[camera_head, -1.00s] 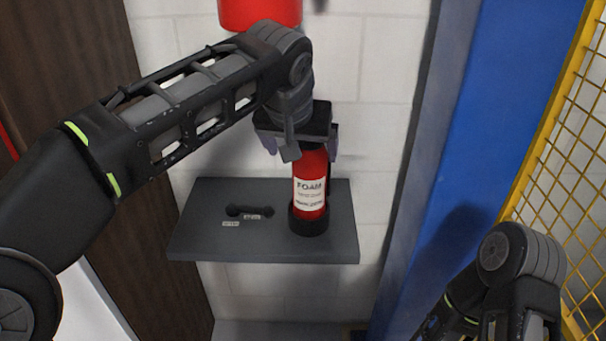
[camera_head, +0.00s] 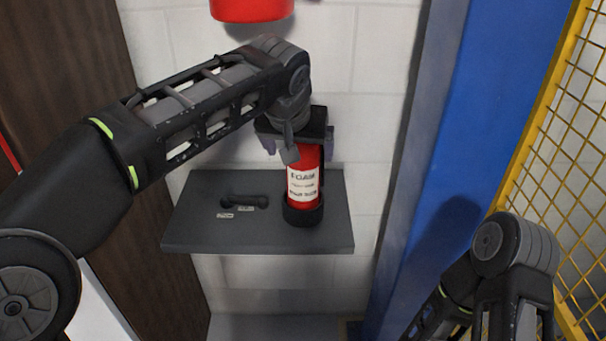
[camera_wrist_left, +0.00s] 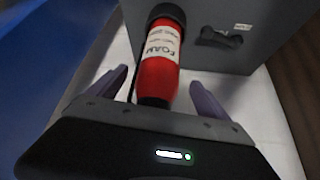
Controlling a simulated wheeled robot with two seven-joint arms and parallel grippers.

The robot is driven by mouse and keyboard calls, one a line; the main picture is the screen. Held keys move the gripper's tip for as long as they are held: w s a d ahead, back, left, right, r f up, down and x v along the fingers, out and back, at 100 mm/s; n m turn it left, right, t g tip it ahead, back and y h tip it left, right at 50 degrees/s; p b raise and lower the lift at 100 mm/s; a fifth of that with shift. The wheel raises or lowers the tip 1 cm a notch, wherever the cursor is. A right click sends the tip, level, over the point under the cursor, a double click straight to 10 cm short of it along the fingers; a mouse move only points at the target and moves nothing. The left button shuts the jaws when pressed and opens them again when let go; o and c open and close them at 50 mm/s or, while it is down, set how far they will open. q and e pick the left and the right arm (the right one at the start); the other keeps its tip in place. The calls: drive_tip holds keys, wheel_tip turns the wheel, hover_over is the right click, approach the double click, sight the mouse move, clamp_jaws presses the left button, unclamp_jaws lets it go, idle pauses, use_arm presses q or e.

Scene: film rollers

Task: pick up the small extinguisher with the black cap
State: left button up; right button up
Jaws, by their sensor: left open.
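The small red extinguisher (camera_head: 303,185) with a white FOAM label stands upright on a grey shelf (camera_head: 190,240). A black band is round its base, and its top is hidden behind my left gripper. In the left wrist view the extinguisher (camera_wrist_left: 158,75) lies between the two purple fingers, with a visible gap on each side. My left gripper (camera_head: 300,145) is open around the extinguisher's upper part and points down; it also shows in the left wrist view (camera_wrist_left: 155,95). My right arm is at the lower right, and its fingertips are not seen.
A black handle-like bar (camera_head: 244,201) with small tags lies on the shelf, left of the extinguisher. A larger red cylinder (camera_head: 252,8) is on the wall above. A blue panel (camera_head: 470,110) and yellow mesh fence (camera_head: 545,150) bound the right side.

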use_arm(q)
drive_tip(key=x, duration=0.3)
drive_tip(key=shift+w+d+f, duration=0.1)
drive_tip(key=shift+w+f, duration=0.05)
drive_tip(key=shift+f, duration=0.15)
drive_tip(key=shift+c, duration=0.4)
clamp_jaws()
idle(0.7)
drive_tip(key=shift+r, duration=0.25)
